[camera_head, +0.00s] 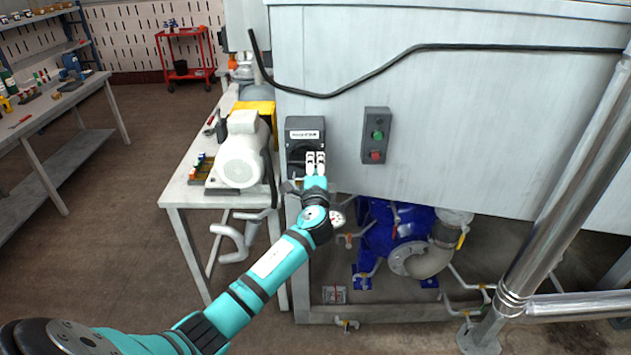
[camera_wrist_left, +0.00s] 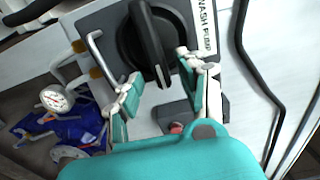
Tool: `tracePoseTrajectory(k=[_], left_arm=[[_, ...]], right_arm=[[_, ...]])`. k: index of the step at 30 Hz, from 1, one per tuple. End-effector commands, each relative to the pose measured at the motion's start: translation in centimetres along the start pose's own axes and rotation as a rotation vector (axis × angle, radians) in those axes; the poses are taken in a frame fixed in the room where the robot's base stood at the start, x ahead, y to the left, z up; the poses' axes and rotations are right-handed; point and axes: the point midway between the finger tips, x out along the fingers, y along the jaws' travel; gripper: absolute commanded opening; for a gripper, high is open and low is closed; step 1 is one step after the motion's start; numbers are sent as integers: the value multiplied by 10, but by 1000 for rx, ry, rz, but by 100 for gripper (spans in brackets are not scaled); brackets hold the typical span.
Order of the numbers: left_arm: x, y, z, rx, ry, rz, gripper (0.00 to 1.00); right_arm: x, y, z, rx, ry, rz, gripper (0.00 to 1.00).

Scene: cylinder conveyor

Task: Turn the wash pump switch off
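The wash pump switch is a grey box (camera_head: 304,129) with a white label on the front of the large light-grey cabinet. In the left wrist view its black rotary knob (camera_wrist_left: 152,42) shows close up, next to the label "WASH PUMP" (camera_wrist_left: 206,27). My left gripper (camera_head: 316,156) is in front of the box and partly covers the knob in the head view. In the left wrist view its two fingers (camera_wrist_left: 160,76) are apart, one on each side of the knob's near end. I cannot tell whether either finger touches the knob. My right gripper is not in view.
A control box (camera_head: 376,135) with a green and a red button is right of the switch. A black cable (camera_head: 400,56) runs across the cabinet (camera_head: 480,120). A blue pump (camera_head: 388,235) and pipes are below. A bench (camera_head: 188,186) with a white motor (camera_head: 240,160) stands left.

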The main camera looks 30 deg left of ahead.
Motion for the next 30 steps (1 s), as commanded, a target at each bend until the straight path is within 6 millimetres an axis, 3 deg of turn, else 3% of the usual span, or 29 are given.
tracePoseTrajectory(k=[6, 12, 18, 30], left_arm=[[-50, 2, 0, -1, 2, 3, 39], [-83, 2, 0, 1, 1, 3, 39], [-96, 1, 0, 0, 0, 2, 39], [-96, 1, 0, 1, 0, 2, 39]], right_arm=[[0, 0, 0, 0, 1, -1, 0], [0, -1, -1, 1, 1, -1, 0], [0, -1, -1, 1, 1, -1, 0], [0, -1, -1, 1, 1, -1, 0]])
